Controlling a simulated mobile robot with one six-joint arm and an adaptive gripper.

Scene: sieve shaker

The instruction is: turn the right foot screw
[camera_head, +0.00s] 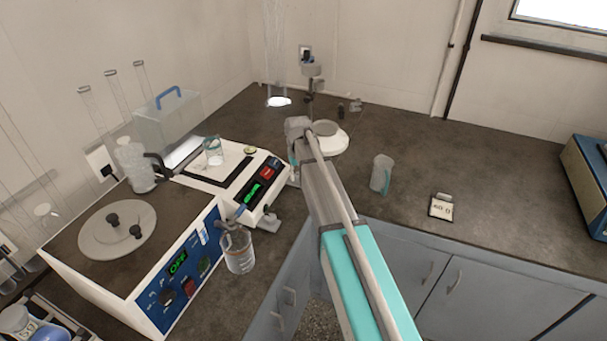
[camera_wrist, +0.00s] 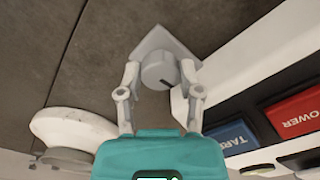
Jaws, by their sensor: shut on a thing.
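The right foot screw (camera_wrist: 157,70) is a round grey knob with a dark mark, on a pale diamond-shaped plate at the corner of the white balance. My gripper (camera_wrist: 159,78) has one finger on each side of the knob and is shut on it. The balance (camera_head: 220,170) stands at the middle left in the head view, with a green display and a red button. Its blue TARE (camera_wrist: 233,137) and red POWER (camera_wrist: 296,113) buttons show at the right of the wrist view. In the head view my arm hides the fingertips and the right screw.
A glass beaker (camera_head: 213,151) stands on the balance. A white round device (camera_head: 330,137) stands behind my arm.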

